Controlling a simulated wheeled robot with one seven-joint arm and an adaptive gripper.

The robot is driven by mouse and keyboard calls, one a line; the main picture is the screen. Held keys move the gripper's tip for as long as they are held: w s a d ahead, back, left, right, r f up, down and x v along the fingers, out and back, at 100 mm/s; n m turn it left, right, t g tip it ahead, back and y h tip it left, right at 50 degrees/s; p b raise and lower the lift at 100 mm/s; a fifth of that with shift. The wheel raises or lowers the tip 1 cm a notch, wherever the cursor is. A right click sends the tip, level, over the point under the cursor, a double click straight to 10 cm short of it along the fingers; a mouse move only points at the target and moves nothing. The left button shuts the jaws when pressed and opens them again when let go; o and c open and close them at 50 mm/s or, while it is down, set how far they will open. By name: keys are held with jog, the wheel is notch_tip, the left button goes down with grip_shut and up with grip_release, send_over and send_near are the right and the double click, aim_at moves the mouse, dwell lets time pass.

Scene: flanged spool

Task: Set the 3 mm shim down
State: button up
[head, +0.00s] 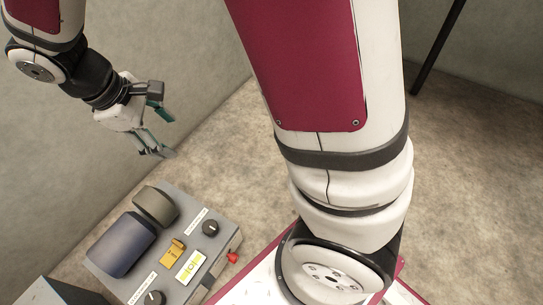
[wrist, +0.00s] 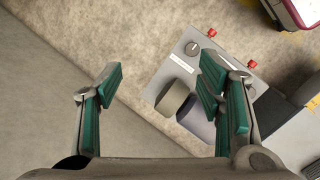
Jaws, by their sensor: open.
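My gripper (head: 164,133) is open and empty, high at the left above the grey panel unit. In the wrist view its two teal-padded fingers (wrist: 162,78) stand wide apart with nothing between them. A small orange-yellow piece (head: 173,251) with dark lettering sits on the grey unit (head: 213,251), between a dark blue rounded part and a small display. It may be the shim; the lettering is too small to read. My gripper is clear of it and not touching the unit. In the wrist view I cannot make the piece out clearly.
The unit carries a dark blue rounded part (head: 121,244), a grey rounded part (head: 155,206), black knobs (head: 210,228), a yellow-green display (head: 190,267) and a red knob (head: 232,258). A dark box (head: 62,292) stands at lower left. Walls stand behind; bare floor lies right.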

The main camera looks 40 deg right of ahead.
jog(key=s+d+r+m+y, duration=0.1)
jog(key=s+d+r+m, duration=0.2)
jog(key=s+r, duration=0.3)
jog(key=s+d+r+m+y, duration=0.1)
jog(key=s+d+r+m, duration=0.25)
jog(key=s, duration=0.45)
jog(key=s+r+m+y, duration=0.1)
jog(key=s+m+y, duration=0.1)
jog(key=s, duration=1.1)
jog(key=shift+s+r+m, duration=0.25)
jog(key=shift+s+m, duration=0.05)
jog(key=shift+m, duration=0.45)
notch_tip(320, 180, up, 32)
jog(key=t+p, duration=0.4)
jog(key=p, duration=2.5)
jog(key=shift+d+f+p, duration=0.25)
jog(key=shift+d+p, duration=0.05)
jog(key=shift+p, duration=0.1)
